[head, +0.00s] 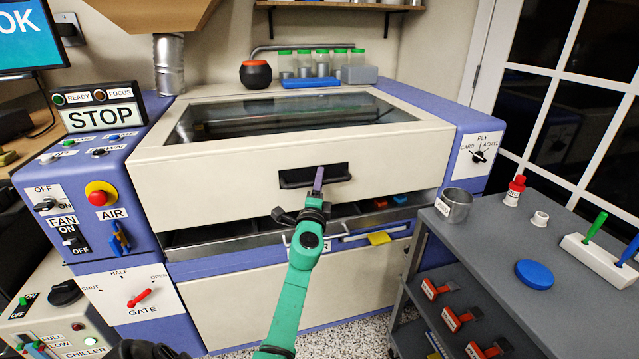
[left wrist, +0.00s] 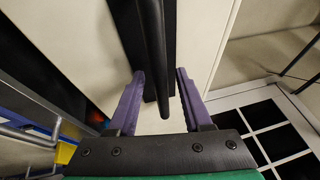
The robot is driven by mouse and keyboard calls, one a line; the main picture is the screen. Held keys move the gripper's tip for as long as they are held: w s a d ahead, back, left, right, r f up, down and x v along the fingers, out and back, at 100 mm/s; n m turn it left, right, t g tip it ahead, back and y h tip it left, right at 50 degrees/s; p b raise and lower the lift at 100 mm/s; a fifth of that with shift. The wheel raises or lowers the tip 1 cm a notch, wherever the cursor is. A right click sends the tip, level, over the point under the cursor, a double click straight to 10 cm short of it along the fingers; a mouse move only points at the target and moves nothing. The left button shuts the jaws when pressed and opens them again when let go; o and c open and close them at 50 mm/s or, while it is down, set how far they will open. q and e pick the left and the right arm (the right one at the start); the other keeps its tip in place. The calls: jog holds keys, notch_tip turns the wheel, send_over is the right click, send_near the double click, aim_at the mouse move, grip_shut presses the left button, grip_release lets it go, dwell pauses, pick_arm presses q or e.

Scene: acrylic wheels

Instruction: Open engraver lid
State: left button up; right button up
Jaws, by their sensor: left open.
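The engraver's cream lid (head: 220,165) has a dark window and a black recessed handle (head: 296,178) on its front. A dark gap shows under the lid's lower front edge, with red and blue pieces visible inside. My left gripper (head: 318,180), on a green arm, is at the right part of the handle. In the left wrist view its purple fingers (left wrist: 160,76) are apart, with the black handle bar (left wrist: 153,45) running between them. I cannot tell whether either finger touches the bar.
A grey cart (head: 480,240) with a metal cup, bottles and a blue disc stands close on the right. The blue control panel (head: 85,180) with switches is on the left. Jars and a blue tray (head: 310,83) stand behind the lid. A rail with a yellow piece (head: 379,238) lies below.

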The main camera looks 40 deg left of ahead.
pick_arm(q)
grip_shut()
dwell(1.4)
